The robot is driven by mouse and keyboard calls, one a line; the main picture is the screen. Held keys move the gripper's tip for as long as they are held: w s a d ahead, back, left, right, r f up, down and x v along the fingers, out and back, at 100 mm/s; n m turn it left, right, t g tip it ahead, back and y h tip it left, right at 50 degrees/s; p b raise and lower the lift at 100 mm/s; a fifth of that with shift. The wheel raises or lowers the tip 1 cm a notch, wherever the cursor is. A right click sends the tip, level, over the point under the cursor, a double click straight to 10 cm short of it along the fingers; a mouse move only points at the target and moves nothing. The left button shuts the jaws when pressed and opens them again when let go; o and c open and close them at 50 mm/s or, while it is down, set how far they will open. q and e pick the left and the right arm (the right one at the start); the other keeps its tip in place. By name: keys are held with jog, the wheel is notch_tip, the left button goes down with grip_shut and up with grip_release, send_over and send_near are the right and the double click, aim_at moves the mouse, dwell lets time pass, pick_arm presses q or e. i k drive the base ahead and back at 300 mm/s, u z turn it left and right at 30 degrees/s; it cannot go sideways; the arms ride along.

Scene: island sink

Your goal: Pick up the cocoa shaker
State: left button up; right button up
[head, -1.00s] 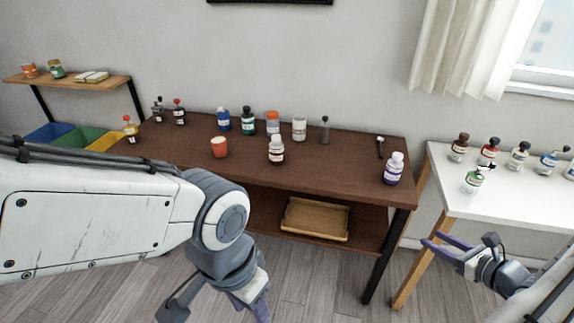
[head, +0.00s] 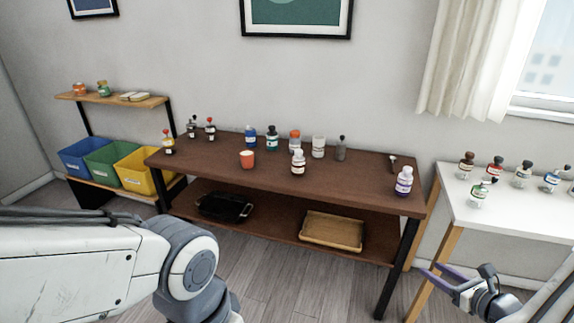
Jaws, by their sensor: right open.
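Several small bottles and jars stand on the brown table (head: 240,182) and the white table (head: 462,216). Their labels are too small to read, so I cannot tell which one is the cocoa shaker. A white bottle with a brownish label (head: 298,163) stands near the brown table's front edge. A grey, dark-topped container (head: 340,150) stands at its back. A brown-capped bottle (head: 466,163) stands on the white table. My right gripper (head: 436,270) is open and empty, in front of the white table, apart from all the bottles. My left gripper is outside the picture.
An orange cup (head: 247,159) and a purple-labelled bottle (head: 403,182) stand on the brown table. Its lower shelf holds a wooden tray (head: 331,244) and a black pan (head: 224,207). Coloured bins (head: 148,171) stand at left. Bare floor lies in front.

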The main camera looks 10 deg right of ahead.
aim_at(298, 169)
jog(key=u, duration=0.7)
jog(key=i, duration=0.6)
jog(key=u, duration=0.7)
jog(key=i, duration=1.35)
jog(key=z, duration=1.1)
jog(key=i, duration=0.55)
jog(key=z, duration=0.7)
